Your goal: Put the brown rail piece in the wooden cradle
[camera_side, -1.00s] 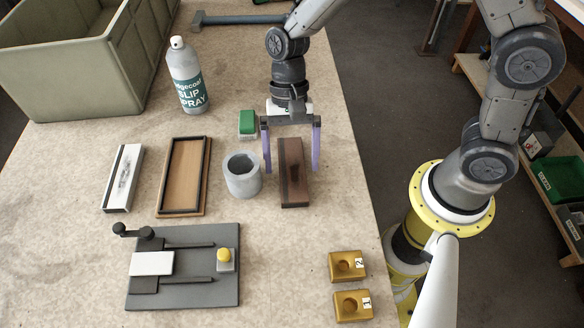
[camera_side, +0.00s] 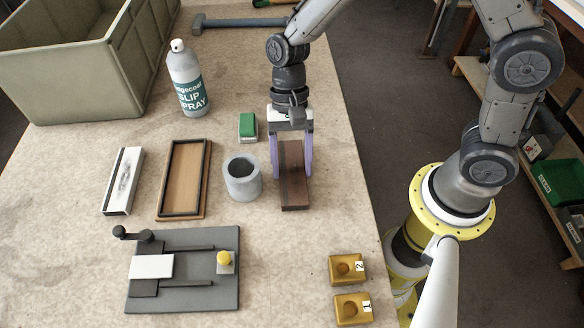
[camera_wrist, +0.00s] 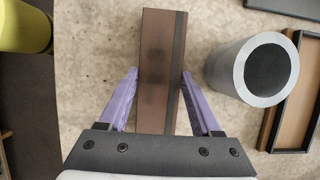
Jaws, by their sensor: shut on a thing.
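The brown rail piece (camera_side: 293,190) is a long dark brown block with a darker strip along one side. It lies on the table right of the grey cylinder. In the wrist view the rail piece (camera_wrist: 160,40) runs lengthwise between my fingers. My gripper (camera_side: 292,174) points down with its purple fingers shut on the rail's two long sides; the gripper also shows in the wrist view (camera_wrist: 160,73). The wooden cradle (camera_side: 184,178), a shallow tray with a dark rim, is empty, left of the cylinder. Its edge shows at the right of the wrist view (camera_wrist: 301,95).
The grey hollow cylinder (camera_side: 242,180) stands between rail and cradle. A green-topped block (camera_side: 248,127) and a spray bottle (camera_side: 189,80) stand behind. A white-topped strip (camera_side: 123,181), a clamp fixture (camera_side: 183,270) and two brass blocks (camera_side: 347,268) lie around.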

